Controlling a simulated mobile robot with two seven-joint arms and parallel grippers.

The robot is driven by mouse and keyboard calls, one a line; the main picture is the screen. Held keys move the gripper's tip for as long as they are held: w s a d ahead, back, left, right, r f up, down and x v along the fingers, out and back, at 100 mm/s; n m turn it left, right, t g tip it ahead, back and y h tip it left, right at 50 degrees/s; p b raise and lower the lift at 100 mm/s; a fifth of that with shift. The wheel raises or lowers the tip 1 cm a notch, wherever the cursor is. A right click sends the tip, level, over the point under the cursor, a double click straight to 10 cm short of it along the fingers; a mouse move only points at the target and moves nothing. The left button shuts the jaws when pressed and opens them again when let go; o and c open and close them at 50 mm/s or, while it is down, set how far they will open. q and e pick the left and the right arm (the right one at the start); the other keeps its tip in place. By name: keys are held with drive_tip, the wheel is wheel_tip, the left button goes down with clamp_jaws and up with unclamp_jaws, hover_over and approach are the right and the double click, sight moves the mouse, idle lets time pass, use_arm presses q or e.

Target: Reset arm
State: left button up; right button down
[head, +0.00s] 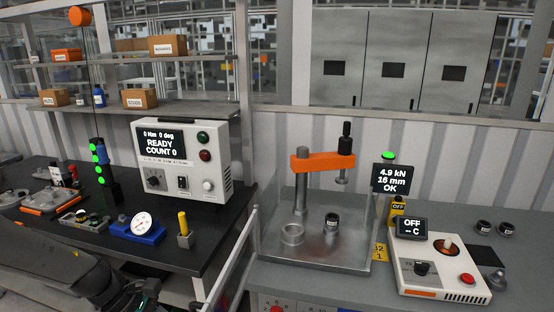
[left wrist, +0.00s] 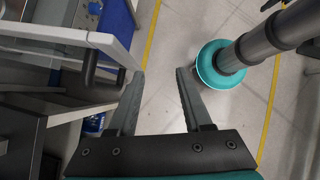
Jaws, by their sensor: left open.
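My left gripper (left wrist: 161,75) shows in the left wrist view with its two dark fingers spread apart. Nothing is between the fingers, and the grey floor (left wrist: 160,110) shows through the gap. In the head view a dark part of my left arm (head: 50,265) comes in at the lower left, in front of the black bench; its fingertips cannot be made out there. My right arm and gripper are in neither view.
The black bench (head: 170,250) bears a READY controller box (head: 185,160) and a blue gauge (head: 138,228). To the right stand an orange-armed press (head: 318,163) and a white heater unit (head: 440,265). A white frame (left wrist: 65,33) is left of my left gripper.

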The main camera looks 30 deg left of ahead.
use_arm(q)
drive_tip(key=w+d+f+n+t+y, duration=0.1)
drive_tip(key=w+d+n+t, duration=0.25)
drive_tip(key=d+n, duration=0.75)
drive_tip(key=w+d+f+n+t+y, duration=0.1)
drive_tip(key=w+d+n+t, duration=0.3)
drive_tip(key=d+n, duration=0.7)
drive_tip(key=s+n+g+y, duration=0.4)
drive_tip(key=s+n+g, duration=0.55)
drive_tip(key=n, duration=1.35)
drive_tip(key=s+f+b, duration=0.3)
drive_tip(key=f+b, duration=0.2)
drive_tip(key=f, duration=1.2)
drive_tip(key=s+f+b, duration=0.3)
drive_tip(key=f+b, duration=0.2)
drive_tip(key=f, duration=1.1)
drive_tip(key=s+a+f+b, duration=0.1)
drive_tip(key=s+f+b, duration=0.2)
drive_tip(key=s+f, duration=0.4)
drive_tip(key=s+a+f+b, duration=0.2)
drive_tip(key=s+f+b, duration=0.2)
drive_tip(key=s+f, duration=0.4)
wheel_tip(320, 180, down, 6)
drive_tip(key=shift+f+g+b, duration=0.1)
drive_tip(key=shift+g+b, duration=0.2)
drive_tip(key=shift+g, duration=0.1)
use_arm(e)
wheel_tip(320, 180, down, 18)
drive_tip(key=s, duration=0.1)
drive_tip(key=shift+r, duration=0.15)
